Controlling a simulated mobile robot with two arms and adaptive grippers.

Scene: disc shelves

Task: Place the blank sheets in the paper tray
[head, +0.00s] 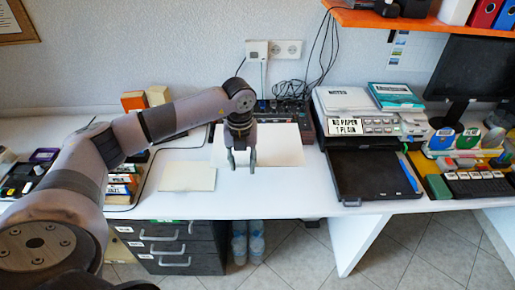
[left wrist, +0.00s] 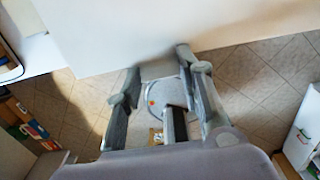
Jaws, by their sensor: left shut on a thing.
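A stack of blank white sheets (head: 278,146) lies on or just above the white desk, in the middle of the head view. My left gripper (head: 241,165) is over its front edge, pointing down and shut on the sheets. In the left wrist view the fingers (left wrist: 160,85) reach to the edge of a white surface; I cannot tell sheet from desk there. To the right is a printer (head: 340,98) with a sign reading "NO PAPER" and "1 PLAIN". A black paper tray (head: 365,187) extends from its front, with a blue strip at its right side. My right gripper is not in view.
A cream sheet (head: 187,177) lies left of my gripper. A dark device (head: 290,113) with cables stands behind the sheets. A monitor (head: 470,75) and stationery are at the right. The desk between sheets and tray is clear.

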